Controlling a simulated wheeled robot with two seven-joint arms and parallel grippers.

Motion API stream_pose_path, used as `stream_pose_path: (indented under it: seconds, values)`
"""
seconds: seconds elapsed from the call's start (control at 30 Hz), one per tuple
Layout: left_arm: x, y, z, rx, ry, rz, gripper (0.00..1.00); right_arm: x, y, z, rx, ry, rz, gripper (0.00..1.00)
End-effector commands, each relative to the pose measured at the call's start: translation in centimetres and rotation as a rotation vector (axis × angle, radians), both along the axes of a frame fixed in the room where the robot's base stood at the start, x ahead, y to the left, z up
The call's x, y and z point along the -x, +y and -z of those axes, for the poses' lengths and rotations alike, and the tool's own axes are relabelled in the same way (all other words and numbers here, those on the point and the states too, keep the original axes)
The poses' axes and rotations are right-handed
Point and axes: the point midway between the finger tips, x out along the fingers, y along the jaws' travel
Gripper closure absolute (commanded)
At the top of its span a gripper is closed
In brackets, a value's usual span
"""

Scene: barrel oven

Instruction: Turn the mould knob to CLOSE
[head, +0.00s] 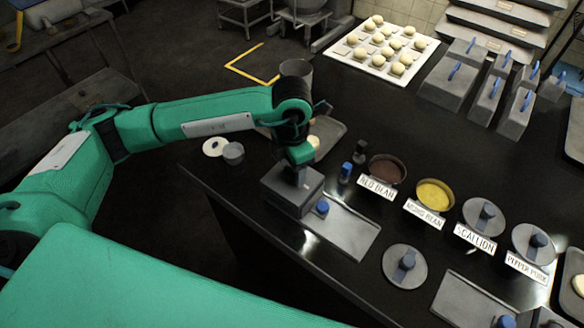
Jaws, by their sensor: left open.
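A grey metal block (282,198), perhaps the mould, sits near the counter's left front edge. A small blue knob (322,207) is at its right side, where a flat grey plate (345,232) begins. No OPEN or CLOSE marking on the knob is readable. My left gripper (301,174) points down at the top of the block, left of and above the blue knob. It is open; its fingertips are small and dark, and I cannot tell whether they touch the block. My right gripper is not in view.
To the right are two small bottles (346,171), the red bean bowl (387,170), the mung bean bowl (435,194) and grey lids with knobs (405,265). A dough tray (345,46) and blue-handled grey boxes (448,80) stand farther back. The counter's middle is clear.

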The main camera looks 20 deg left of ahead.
Motion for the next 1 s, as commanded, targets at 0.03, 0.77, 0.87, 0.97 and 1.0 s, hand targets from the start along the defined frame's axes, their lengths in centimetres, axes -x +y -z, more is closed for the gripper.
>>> stream_pose_path:
  seconds: [0.03,0.77,0.87,0.97,1.0]
  values:
    - [-0.1,0.0,-0.8,0.002,-0.006,0.001,0.41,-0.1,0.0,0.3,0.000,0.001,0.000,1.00]
    - [0.0,0.0,-12.6,0.000,-0.003,0.002,0.41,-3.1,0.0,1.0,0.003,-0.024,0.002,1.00]
    - [0.0,0.0,-12.7,0.000,-0.003,0.002,0.41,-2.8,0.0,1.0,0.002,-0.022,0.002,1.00]
    - [0.0,0.0,-12.6,0.001,-0.002,0.002,0.41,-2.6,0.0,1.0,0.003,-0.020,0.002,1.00]
    - [0.0,0.0,-12.6,0.001,-0.002,0.002,0.41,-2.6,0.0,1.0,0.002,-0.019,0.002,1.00]
